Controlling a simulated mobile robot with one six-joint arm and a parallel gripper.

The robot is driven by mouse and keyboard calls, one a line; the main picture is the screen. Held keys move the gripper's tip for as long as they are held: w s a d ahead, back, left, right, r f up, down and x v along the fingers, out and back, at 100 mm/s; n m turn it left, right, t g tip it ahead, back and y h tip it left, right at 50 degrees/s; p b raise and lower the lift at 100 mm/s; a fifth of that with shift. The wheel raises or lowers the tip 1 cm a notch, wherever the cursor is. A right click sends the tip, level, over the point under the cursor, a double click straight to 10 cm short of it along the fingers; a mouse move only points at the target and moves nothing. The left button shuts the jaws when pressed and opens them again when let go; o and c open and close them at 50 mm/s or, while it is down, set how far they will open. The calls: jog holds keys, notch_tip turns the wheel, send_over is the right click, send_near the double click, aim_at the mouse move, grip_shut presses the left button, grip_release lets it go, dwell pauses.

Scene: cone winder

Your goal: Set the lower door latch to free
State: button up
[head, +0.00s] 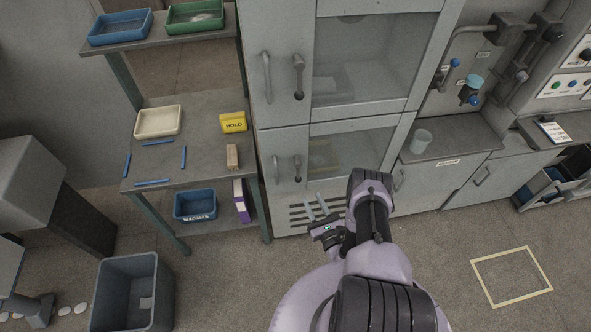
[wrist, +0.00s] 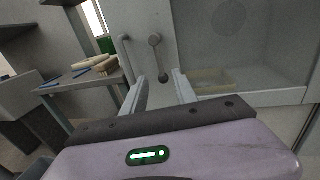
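The lower door (head: 264,145) of the tall grey cabinet is closed and has a window on its right. The lower door latch (head: 298,168) is a grey lever with a dark knob, hanging nearly straight down from its pivot, right of a vertical handle (head: 277,170). In the wrist view the latch (wrist: 156,57) stands ahead of my gripper, beyond the fingertips, with the handle (wrist: 126,58) to its left. My gripper (head: 317,205) is open and empty, in front of the cabinet below the latch. Its two fingers (wrist: 160,82) stand apart in the wrist view and do not appear to touch the latch.
The upper door has its own handle (head: 266,77) and latch lever (head: 298,76). A shelf unit (head: 205,128) with trays, a yellow HOLD block (head: 233,122) and a wooden block (head: 232,157) stands close left. A counter (head: 455,150) is right.

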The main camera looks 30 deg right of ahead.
aim_at(299, 174)
jog(key=w+b, duration=0.2)
jog(key=w, duration=0.2)
jog(key=w+b, duration=0.2)
jog(key=w, duration=0.2)
jog(key=w+d+b, duration=0.1)
jog(key=w+b, duration=0.1)
jog(key=w, duration=0.2)
jog(key=shift+w+f+b, duration=0.2)
jog(key=shift+w+b, duration=0.1)
jog(key=shift+b, duration=0.1)
jog(key=shift+w+r, duration=0.2)
jog(key=shift+w, duration=0.3)
grip_shut()
